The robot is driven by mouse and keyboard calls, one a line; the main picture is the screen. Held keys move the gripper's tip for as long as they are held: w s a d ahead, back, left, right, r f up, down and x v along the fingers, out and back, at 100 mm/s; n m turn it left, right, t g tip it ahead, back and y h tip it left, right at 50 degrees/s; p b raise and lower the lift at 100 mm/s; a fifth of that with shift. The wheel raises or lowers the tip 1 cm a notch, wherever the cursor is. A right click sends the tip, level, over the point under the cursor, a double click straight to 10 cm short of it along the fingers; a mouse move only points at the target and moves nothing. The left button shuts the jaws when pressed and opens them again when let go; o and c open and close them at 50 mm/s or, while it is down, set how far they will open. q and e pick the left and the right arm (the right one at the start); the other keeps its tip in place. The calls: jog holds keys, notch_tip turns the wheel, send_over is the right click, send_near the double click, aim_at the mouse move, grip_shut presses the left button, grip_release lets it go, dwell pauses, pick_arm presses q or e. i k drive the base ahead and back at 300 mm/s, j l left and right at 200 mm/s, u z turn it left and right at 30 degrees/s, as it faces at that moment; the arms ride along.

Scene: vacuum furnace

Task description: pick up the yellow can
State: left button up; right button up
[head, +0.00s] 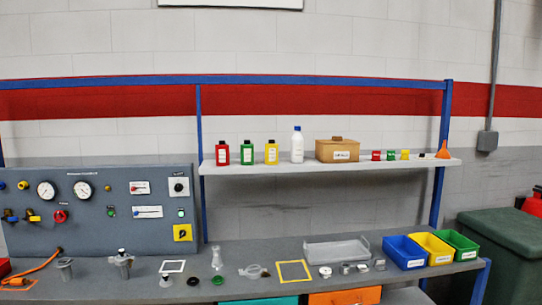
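A yellow can-like container (271,153) with a dark cap and a pale label stands upright on the upper shelf (330,165). A green one (247,154) and a red one (222,154) of the same shape stand to its left. A white bottle (297,147) with a blue cap stands close to its right. A much smaller yellow item (405,155) stands farther right on the same shelf. Neither of my grippers is in view.
A cardboard box (337,151), small red and green items and an orange funnel (443,150) share the shelf. Below, the bench (330,282) holds a clear tray, small parts and blue, yellow and green bins (404,252). A gauge panel (110,185) stands left.

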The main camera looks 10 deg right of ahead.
aim_at(271, 148)
jog(key=i+j, duration=0.25)
jog(key=j, duration=0.15)
jog(key=i+j, duration=0.25)
jog(key=j, duration=0.15)
jog(key=i+j, duration=0.25)
jog(key=j, duration=0.15)
jog(key=i+z, duration=0.05)
